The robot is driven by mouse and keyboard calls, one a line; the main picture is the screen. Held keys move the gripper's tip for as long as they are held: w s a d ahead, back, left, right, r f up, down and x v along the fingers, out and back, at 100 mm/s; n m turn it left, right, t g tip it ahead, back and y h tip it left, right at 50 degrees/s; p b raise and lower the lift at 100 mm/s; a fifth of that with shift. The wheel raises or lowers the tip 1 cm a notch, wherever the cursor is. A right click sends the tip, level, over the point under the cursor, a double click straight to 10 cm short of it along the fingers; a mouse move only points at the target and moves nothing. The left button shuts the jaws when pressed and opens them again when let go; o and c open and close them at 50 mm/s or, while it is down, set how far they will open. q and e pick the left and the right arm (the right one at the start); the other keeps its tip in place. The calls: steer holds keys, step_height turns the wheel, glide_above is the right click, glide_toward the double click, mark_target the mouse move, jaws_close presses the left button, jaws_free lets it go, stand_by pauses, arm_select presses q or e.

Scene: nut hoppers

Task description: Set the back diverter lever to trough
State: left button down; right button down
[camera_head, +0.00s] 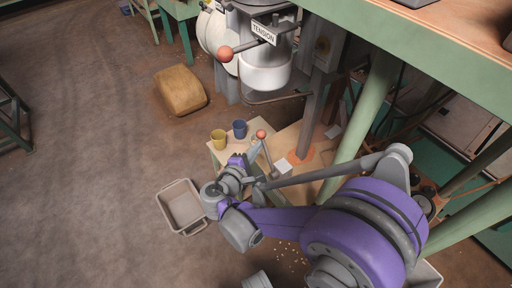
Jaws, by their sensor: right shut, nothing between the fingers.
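A diverter lever with a red ball knob (262,134) stands up from the low wooden bench, its thin grey rod slanting down to the right. I cannot tell from this view whether it is the back one. My right gripper (239,161) is just left of the lever rod, below the knob. It is shut and empty, and its fingertips are small and partly lost against the bench. My purple right arm reaches in from the lower right and hides part of the bench and the lever's base. My left gripper is out of view.
A second red ball knob (225,54) sits by the TENSION sign (265,33) on the machine. A yellow cup (218,138) and blue cup (240,129) stand on the bench. A grey bin (165,206) and brown sack (181,88) are on the floor. Open floor lies left.

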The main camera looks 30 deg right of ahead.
steer(key=shift+s+r, duration=0.1)
steer(key=s+m+t+h+b, duration=0.2)
steer(key=s+m, duration=0.3)
steer(key=s, duration=0.6)
steer(key=shift+d+m+t+h+b, duration=0.3)
steer(key=shift+d+m+b, duration=0.15)
steer(key=shift+b, duration=0.35)
stand_by(0.3)
steer(key=w+a+r+p, duration=0.2)
steer(key=w, duration=0.1)
steer(key=f+v, duration=0.1)
steer(key=v, duration=0.8)
steer(key=shift+w+f+b, duration=0.15)
steer(key=shift+f+b, duration=0.25)
steer(key=shift+b, duration=0.05)
